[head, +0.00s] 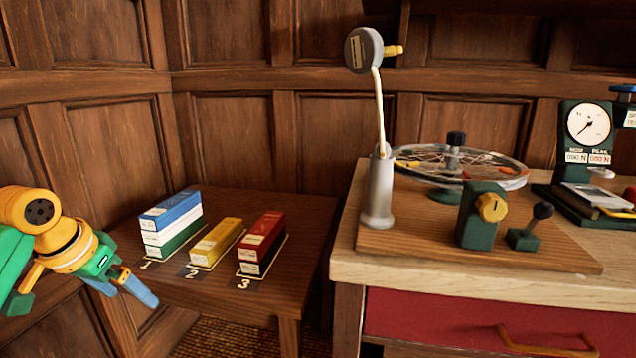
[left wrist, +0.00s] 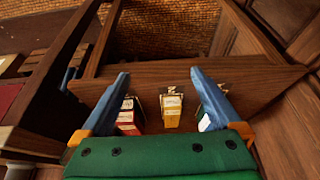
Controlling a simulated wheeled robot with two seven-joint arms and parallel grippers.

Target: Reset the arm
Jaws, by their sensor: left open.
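My left gripper (head: 135,291) is open and empty, at the left in the head view, in front of the left edge of the small side table (head: 228,290). In the left wrist view its two blue fingers (left wrist: 158,95) are spread apart over the table, with boxes showing between and beside them. The right gripper is not in view. An upright arm (head: 379,115) with a round grey head (head: 363,50) and a yellow knob stands on a grey post (head: 379,190) on the bench. It leans slightly left at the top.
The bench also holds a spoked wheel (head: 460,167), yellow dial (head: 491,207), black-knobbed lever (head: 530,228) and gauge (head: 588,123).

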